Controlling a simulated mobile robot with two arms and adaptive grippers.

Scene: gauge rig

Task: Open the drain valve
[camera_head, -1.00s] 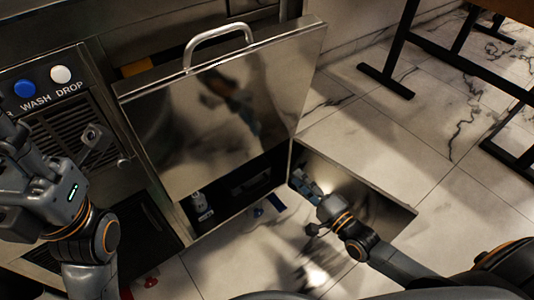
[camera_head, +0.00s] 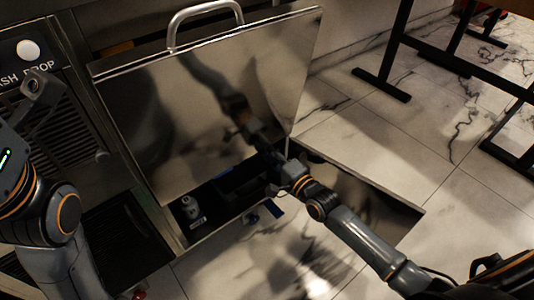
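I cannot clearly pick out a drain valve. A dark low opening (camera_head: 225,190) lies under the large steel panel (camera_head: 215,110), with a small grey-white cylindrical part (camera_head: 192,210) inside at its left. Small blue pieces (camera_head: 272,208) show at its front edge. My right gripper (camera_head: 272,163) is at the right end of this opening, near the panel's lower right corner. Its fingers are dark and small, so I cannot tell their opening or contact.
A dark flat metal leaf (camera_head: 370,205) stretches right from the opening. The steel panel has a looped handle (camera_head: 205,10) on top. A small red item (camera_head: 138,295) shows at the bottom left. Black table legs (camera_head: 400,50) stand upper right; marble floor between is clear.

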